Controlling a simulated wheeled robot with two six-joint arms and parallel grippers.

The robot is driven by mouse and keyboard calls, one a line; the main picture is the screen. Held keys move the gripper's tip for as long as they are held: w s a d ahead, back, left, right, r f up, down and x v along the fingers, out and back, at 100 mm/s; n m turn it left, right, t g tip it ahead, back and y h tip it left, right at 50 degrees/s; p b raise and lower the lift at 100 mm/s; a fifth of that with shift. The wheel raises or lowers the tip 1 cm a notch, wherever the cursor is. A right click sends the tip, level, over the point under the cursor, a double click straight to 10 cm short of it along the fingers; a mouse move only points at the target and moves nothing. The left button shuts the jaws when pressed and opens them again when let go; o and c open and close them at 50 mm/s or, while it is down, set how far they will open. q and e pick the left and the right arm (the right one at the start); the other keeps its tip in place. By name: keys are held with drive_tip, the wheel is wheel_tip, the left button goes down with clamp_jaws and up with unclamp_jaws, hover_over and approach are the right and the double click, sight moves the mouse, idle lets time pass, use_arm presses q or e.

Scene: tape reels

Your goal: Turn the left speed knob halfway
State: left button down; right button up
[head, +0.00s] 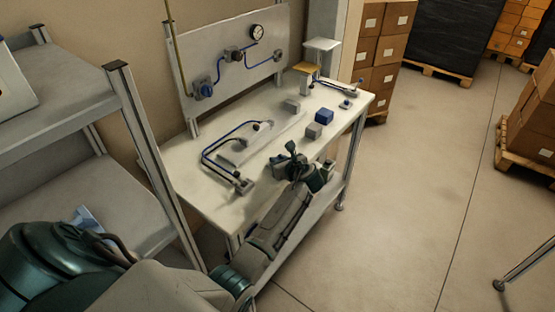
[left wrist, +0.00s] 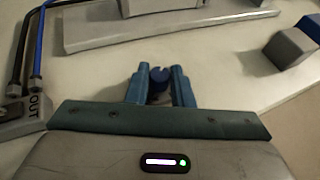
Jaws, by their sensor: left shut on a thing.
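My left gripper (head: 291,152) is over the front edge of the white workbench, its arm reaching in from the lower left. In the left wrist view its two blue fingers (left wrist: 160,86) are closed on a small dark blue, round, knob-like piece (left wrist: 158,74) with a notch in its top. What lies under this piece is hidden by the gripper, so I cannot tell whether it is fixed to anything. No mark shows how far it is turned. My right gripper is out of view.
The workbench (head: 215,190) carries a grey block with blue tubing (head: 242,184), a long grey plate with a cylinder (head: 235,152), and a blue cube (head: 324,115). Behind stands a panel (head: 200,55) with a gauge (head: 257,32). A metal shelf (head: 135,120) is close on the left.

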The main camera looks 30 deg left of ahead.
use_arm(q)
drive_tip(key=n+g, duration=0.1)
drive_tip(key=g, duration=0.1)
drive_tip(key=n+g+y, duration=0.1)
drive_tip(key=n, duration=0.1)
drive_tip(key=shift+w+d+n+g+y+b, duration=0.1)
drive_tip(key=shift+w+n+g+y+b, duration=0.2)
drive_tip(key=shift+w+g+b, duration=0.1)
drive_tip(key=shift+w+n+g+b, duration=0.1)
drive_tip(key=shift+n+g+b, duration=0.65)
drive_tip(key=shift+n+g, duration=1)
drive_tip(key=shift+g, duration=0.25)
drive_tip(key=c, duration=1.4)
unclamp_jaws()
drive_tip(key=shift+o, duration=0.6)
